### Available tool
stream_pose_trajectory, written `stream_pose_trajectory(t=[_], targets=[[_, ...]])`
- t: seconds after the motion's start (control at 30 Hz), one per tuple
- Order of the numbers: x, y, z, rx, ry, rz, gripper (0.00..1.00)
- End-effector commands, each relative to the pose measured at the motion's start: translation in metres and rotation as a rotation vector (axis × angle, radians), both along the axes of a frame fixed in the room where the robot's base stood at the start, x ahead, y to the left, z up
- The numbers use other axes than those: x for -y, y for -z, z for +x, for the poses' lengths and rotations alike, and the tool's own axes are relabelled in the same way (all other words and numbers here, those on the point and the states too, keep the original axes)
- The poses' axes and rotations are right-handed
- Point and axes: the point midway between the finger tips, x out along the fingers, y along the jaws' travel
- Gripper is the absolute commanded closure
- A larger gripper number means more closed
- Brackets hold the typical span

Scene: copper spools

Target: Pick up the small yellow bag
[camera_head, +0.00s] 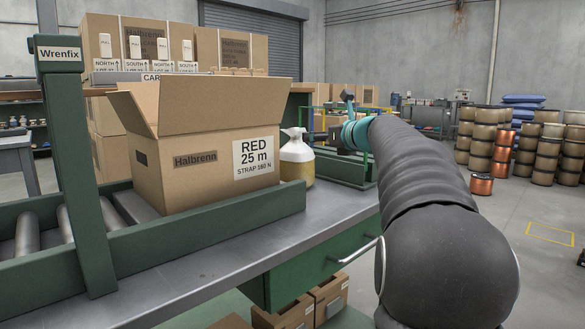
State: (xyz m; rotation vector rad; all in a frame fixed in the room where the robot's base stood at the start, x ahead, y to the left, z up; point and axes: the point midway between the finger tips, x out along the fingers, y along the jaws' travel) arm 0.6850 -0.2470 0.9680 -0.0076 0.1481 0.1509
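A small container (297,160) with a pale upper part and a yellow lower part stands upright on the bench, just right of the open cardboard box. It may be the yellow bag, but it looks as much like a bottle; no other small yellow bag is clear. My arm reaches in from the lower right. My gripper (336,135) is at its far end, past the teal band, to the right of and slightly above the container.
The cardboard box (190,172) labelled RED 25 m has raised flaps and sits on the green-railed roller conveyor (190,234). A green post (75,180) rises at left. The metal bench top (225,265) is clear in front. Copper spools (481,184) stand far right.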

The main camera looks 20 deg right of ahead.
Motion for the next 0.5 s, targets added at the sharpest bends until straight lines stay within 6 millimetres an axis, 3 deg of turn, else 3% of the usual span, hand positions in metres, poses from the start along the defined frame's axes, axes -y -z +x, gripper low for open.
stream_pose_trajectory(t=[0.2, 0.5], targets=[[-0.007, 0.006, 0.040, -0.001, -0.003, -0.001, 0.34], [-0.011, 0.010, 0.062, -0.002, -0.001, -0.003, 0.34]])
